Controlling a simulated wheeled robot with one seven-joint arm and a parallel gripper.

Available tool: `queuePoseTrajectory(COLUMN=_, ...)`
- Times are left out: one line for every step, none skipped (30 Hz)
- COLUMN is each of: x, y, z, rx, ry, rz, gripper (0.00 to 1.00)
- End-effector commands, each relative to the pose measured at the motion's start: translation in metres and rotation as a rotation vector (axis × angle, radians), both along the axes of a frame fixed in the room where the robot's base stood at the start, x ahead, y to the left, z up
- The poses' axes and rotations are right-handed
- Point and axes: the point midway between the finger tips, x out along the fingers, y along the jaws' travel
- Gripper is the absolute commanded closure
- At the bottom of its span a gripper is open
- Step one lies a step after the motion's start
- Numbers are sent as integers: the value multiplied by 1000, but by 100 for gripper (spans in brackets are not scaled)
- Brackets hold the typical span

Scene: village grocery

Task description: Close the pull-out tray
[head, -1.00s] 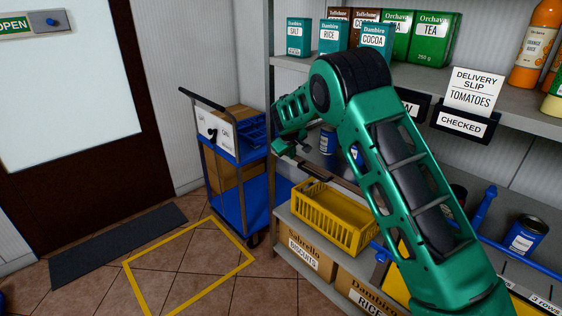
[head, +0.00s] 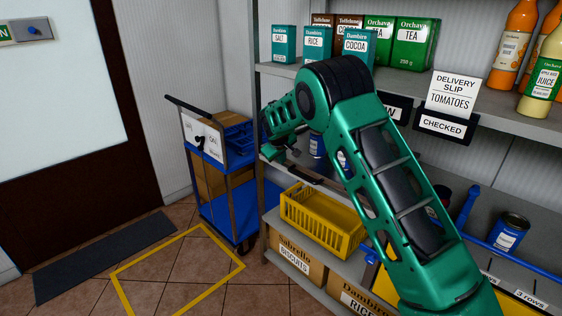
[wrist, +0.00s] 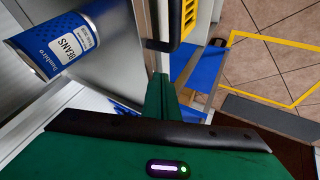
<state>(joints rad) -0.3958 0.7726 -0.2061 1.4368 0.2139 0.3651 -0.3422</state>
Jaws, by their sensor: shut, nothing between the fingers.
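The pull-out tray is the grey middle level of the shelf, with a dark handle (head: 304,175) on its front edge. In the wrist view its grey surface (wrist: 118,65) carries a blue beans can (wrist: 55,45), and the dark handle (wrist: 159,45) is just beyond my fingers. My gripper (head: 278,155) is at the tray's left front corner, and its green fingers (wrist: 159,92) are shut and empty. They look very close to the tray's front edge; I cannot tell if they touch. My arm hides much of the tray, so how far it stands out is unclear.
A yellow crate (head: 312,221) is on the lower shelf, above cardboard boxes (head: 296,258). A blue trolley (head: 230,210) stands just left of the shelf. Tea and cocoa packs (head: 372,48) stand on the top shelf. Floor inside the yellow outline (head: 180,268) is clear.

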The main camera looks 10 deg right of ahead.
Motion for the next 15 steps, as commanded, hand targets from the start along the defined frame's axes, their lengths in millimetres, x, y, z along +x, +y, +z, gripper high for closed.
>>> queuePoseTrajectory(x=-4, y=11, z=0, rx=4, ry=2, rz=7, gripper=100)
queuePoseTrajectory(x=-7, y=16, z=0, rx=4, ry=3, rz=9, gripper=100)
queuePoseTrajectory(x=-10, y=22, z=-1, rx=5, ry=4, rz=9, gripper=100)
queuePoseTrajectory(x=-13, y=24, z=4, rx=5, ry=3, rz=8, gripper=100)
queuePoseTrajectory(x=-17, y=23, z=10, rx=6, ry=2, rz=6, gripper=100)
queuePoseTrajectory(x=-22, y=25, z=18, rx=7, ry=2, rz=7, gripper=100)
queuePoseTrajectory(x=-26, y=26, z=22, rx=7, ry=3, rz=7, gripper=100)
queuePoseTrajectory(x=-30, y=27, z=27, rx=7, ry=4, rz=8, gripper=100)
queuePoseTrajectory(x=-35, y=29, z=34, rx=8, ry=4, rz=9, gripper=100)
queuePoseTrajectory(x=-39, y=31, z=39, rx=8, ry=4, rz=10, gripper=100)
queuePoseTrajectory(x=-43, y=31, z=43, rx=8, ry=5, rz=8, gripper=100)
queuePoseTrajectory(x=-46, y=31, z=49, rx=7, ry=5, rz=8, gripper=100)
queuePoseTrajectory(x=-49, y=32, z=53, rx=8, ry=4, rz=8, gripper=100)
queuePoseTrajectory(x=-52, y=33, z=57, rx=8, ry=4, rz=7, gripper=100)
queuePoseTrajectory(x=-56, y=34, z=61, rx=8, ry=6, rz=8, gripper=100)
